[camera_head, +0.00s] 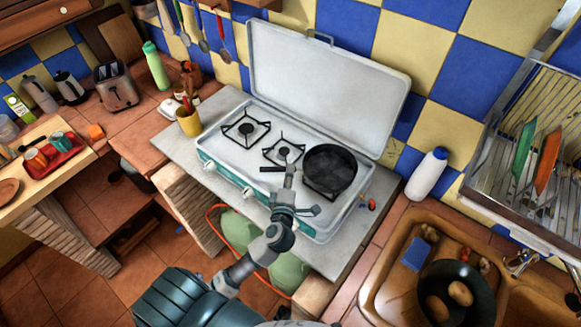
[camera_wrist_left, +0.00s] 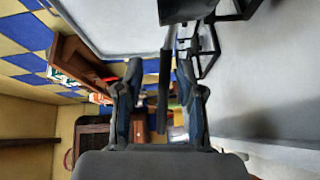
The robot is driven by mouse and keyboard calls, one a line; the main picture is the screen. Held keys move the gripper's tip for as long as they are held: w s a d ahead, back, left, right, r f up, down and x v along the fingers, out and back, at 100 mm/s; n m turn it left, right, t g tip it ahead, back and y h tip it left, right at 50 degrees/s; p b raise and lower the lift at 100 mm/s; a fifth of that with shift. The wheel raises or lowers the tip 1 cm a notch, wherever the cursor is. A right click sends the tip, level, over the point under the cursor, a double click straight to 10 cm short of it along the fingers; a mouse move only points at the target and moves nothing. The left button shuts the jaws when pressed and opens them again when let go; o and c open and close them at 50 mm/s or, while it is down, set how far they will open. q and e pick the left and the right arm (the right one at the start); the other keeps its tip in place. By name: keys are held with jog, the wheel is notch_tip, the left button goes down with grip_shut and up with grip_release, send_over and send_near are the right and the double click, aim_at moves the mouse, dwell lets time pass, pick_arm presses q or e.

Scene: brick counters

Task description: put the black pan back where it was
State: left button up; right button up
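The black pan (camera_head: 332,168) sits on the right side of the white camping stove (camera_head: 225,158), its handle (camera_head: 270,169) pointing left. My left gripper (camera_head: 288,178) is at the pan's handle, just left of the pan body. In the left wrist view, the gripper's two fingers (camera_wrist_left: 162,98) are apart, with the dark handle (camera_wrist_left: 164,92) between them and visible gaps on both sides. The pan's dark body (camera_wrist_left: 186,10) shows at the top edge there. My right gripper is not in view.
The stove's raised lid (camera_head: 325,90) stands behind the pan. A white bottle (camera_head: 427,174) stands right of the stove. A dark bowl (camera_head: 428,300) with potatoes is in the sink at lower right. Two burners left of the pan are bare. A yellow cup (camera_head: 189,124) holds utensils.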

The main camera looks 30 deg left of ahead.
pick_arm(q)
jog(key=v, duration=0.7)
jog(key=shift+s, duration=0.5)
jog(key=shift+s+d, duration=0.1)
jog(key=shift+s, duration=0.1)
jog(key=shift+s, duration=0.1)
